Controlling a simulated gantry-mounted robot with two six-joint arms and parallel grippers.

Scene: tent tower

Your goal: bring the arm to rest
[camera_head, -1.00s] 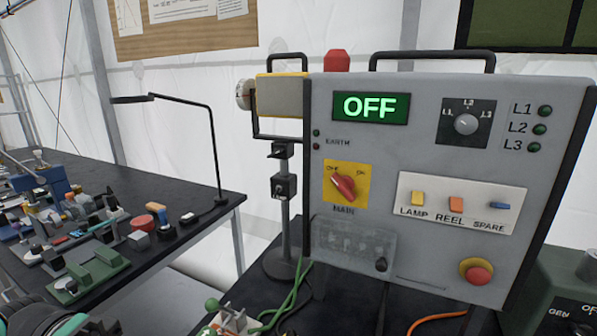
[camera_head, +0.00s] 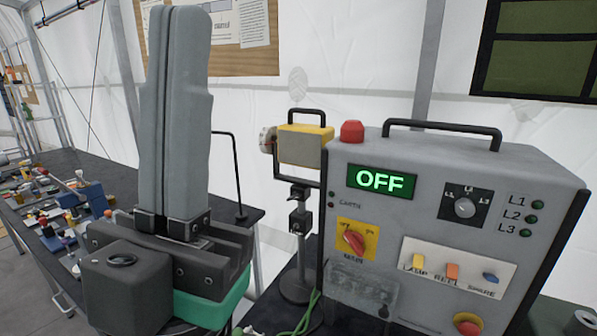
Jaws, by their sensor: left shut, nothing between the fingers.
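My left gripper (camera_head: 178,110) stands upright at the left of the head view, close to the camera. Its two grey fingers point up and are pressed together with nothing between them. It is in front of the side table and to the left of the grey control box (camera_head: 440,165), apart from it. The box's green display (camera_head: 381,181) reads OFF. The red main knob (camera_head: 354,242) is on a yellow plate. My right gripper is not in view.
A yellow-topped lamp unit (camera_head: 302,147) on a black stand is left of the box. The side table (camera_head: 85,165) holds several small parts and tools at far left. A green cable (camera_head: 303,318) lies by the box. The space above the side table is partly hidden by my gripper.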

